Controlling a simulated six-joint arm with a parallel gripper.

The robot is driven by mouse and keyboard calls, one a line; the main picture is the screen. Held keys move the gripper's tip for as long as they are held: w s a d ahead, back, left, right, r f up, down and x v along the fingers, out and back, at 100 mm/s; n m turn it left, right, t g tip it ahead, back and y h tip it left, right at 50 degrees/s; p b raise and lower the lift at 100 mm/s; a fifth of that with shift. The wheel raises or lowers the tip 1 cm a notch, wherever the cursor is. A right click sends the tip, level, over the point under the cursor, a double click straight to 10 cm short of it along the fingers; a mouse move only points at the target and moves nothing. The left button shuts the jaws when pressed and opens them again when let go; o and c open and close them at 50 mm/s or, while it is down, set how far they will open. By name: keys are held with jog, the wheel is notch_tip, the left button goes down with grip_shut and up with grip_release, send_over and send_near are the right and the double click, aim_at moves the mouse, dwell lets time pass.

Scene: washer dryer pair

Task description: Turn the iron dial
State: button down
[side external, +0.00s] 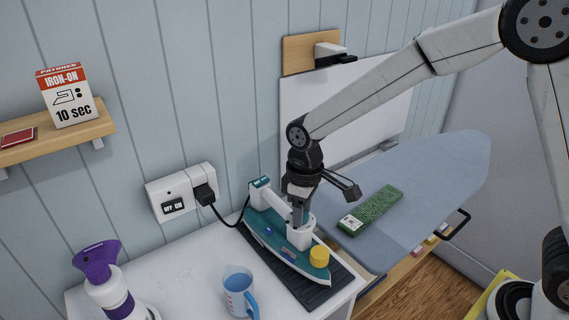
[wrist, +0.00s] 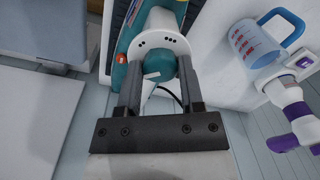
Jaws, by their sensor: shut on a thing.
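The teal and white iron (side external: 268,232) rests on a dark ribbed mat (side external: 318,292) on the white counter, with a yellow cap (side external: 319,257) near its front. My gripper (side external: 300,222) reaches down onto the iron's body from above. In the wrist view, the gripper (wrist: 161,84) has its two fingers on either side of the round teal dial (wrist: 160,66), which has a white pointer. The fingers are shut on the dial. A white collar (wrist: 158,38) with dark holes sits behind it. In the side view, my gripper and the iron's white parts hide the dial.
A measuring cup (side external: 238,290) and a purple-topped spray bottle (side external: 110,285) stand left on the counter. The iron's cord runs to a wall outlet (side external: 180,192). A green patterned item (side external: 371,209) lies on the ironing board (side external: 440,180). A shelf (side external: 60,142) holds an iron-on box (side external: 68,95).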

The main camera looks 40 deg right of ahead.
jog(key=m, duration=0.6)
jog(key=shift+a+m, duration=0.1)
jog(key=shift+m, duration=0.2)
jog(key=m, duration=0.6)
jog(key=shift+m, duration=0.4)
jog(key=shift+c, duration=1.1)
grip_release()
jog(key=shift+r, duration=0.1)
jog(key=shift+s+r, duration=0.1)
jog(key=shift+r, duration=3.75)
